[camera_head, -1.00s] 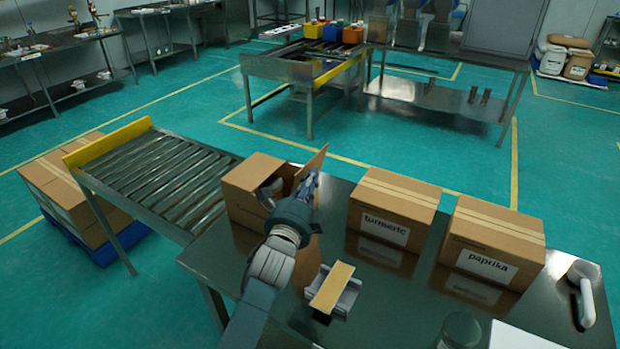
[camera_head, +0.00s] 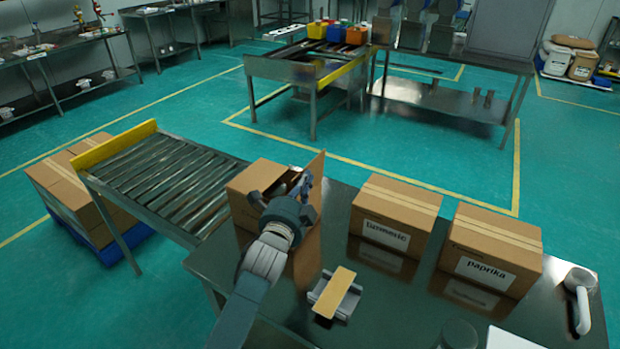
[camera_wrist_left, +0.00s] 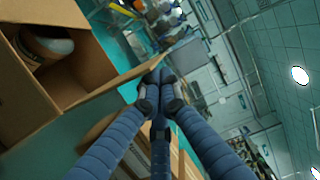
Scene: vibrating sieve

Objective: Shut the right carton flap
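The open carton (camera_head: 246,208) stands at the table's far left corner, beside the roller conveyor. Its right flap (camera_head: 317,168) stands up on the right side; in the left wrist view the flap (camera_wrist_left: 100,98) reaches from the carton towards the fingertips. My left gripper (camera_head: 303,182) is at this flap, with its fingers drawn together at the tips (camera_wrist_left: 158,82). The tips are at or very near the flap's edge; I cannot tell if they touch. A round container with a pale lid (camera_wrist_left: 48,45) shows inside the carton. My right gripper is out of view.
Closed turmeric (camera_head: 395,210) and paprika (camera_head: 492,250) cartons stand to the right. A yellow-topped metal block (camera_head: 335,293) lies near my left arm. The roller conveyor (camera_head: 165,180) adjoins the table.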

